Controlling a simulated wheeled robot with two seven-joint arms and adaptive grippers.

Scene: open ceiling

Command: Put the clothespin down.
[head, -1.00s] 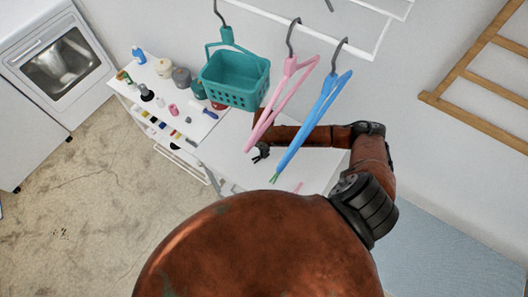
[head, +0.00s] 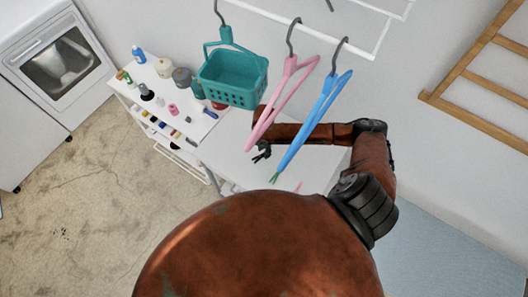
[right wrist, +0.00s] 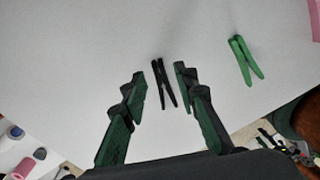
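My right gripper (head: 262,152) hangs low over the white tabletop (head: 232,160), left of the lower end of the blue hanger. In the right wrist view its fingers (right wrist: 160,82) are spread wide. A black clothespin (right wrist: 163,84) shows between the fingertips, with a visible gap on each side; it appears to lie on the white surface. A green clothespin (right wrist: 245,60) is to the right of the fingers. A small green tip (head: 274,178) shows at the blue hanger's lower end in the head view. My left gripper is not in view.
A pink hanger (head: 285,90) and a blue hanger (head: 318,115) hang from a white rail beside my right arm. A teal basket (head: 232,80) hangs to their left. Several bottles and small items crowd the shelf unit's left end. A wooden rack (head: 470,60) is at right.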

